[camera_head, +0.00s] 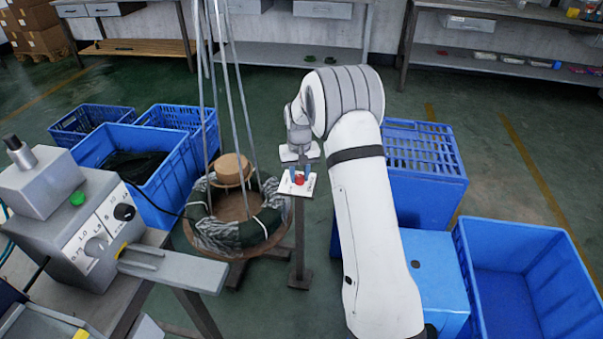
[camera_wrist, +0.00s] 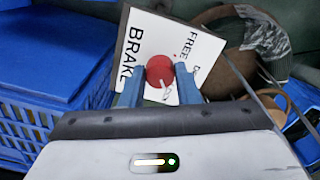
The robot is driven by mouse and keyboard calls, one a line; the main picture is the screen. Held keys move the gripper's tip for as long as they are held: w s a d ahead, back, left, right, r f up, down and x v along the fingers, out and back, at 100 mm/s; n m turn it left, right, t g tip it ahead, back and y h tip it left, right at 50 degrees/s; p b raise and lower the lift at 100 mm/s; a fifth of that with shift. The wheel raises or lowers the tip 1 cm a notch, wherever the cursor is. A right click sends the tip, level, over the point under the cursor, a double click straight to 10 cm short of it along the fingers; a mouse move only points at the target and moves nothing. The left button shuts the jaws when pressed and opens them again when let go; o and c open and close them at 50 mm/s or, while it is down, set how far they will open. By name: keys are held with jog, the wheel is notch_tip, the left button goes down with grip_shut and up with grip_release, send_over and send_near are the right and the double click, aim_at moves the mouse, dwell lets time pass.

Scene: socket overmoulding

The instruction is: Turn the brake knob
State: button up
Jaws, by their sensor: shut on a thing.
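The red brake knob (camera_wrist: 160,72) sits on a white plate (camera_wrist: 201,50) lettered "BRAKE" and "FREE". A white pointer mark shows at the knob's lower edge in the wrist view. My gripper (camera_wrist: 159,82) has its two blue fingers on either side of the knob, shut on it. The plate (camera_head: 296,190) stands on a thin dark post. The fingers hide the knob's sides.
A wire coil on a round wooden stand (camera_head: 240,230) is left of the post, with rods rising from it. A grey machine (camera_head: 90,225) with dials stands at the left. Blue crates (camera_head: 425,160) stand right of and behind my arm. Shelved benches line the back.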

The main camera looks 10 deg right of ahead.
aim_at(299, 177)
jog(key=n+p, duration=0.2)
jog(key=n, duration=0.3)
jog(key=shift+r, duration=0.1)
jog(key=n+p, duration=0.1)
jog(key=n, duration=0.4)
jog(key=shift+a, duration=0.1)
dwell(0.5)
jog(key=o, duration=1)
jog(key=shift+c, duration=0.2)
notch_tip(299, 177, up, 8)
jog(key=shift+f+p, duration=0.2)
jog(key=shift+p, duration=0.35)
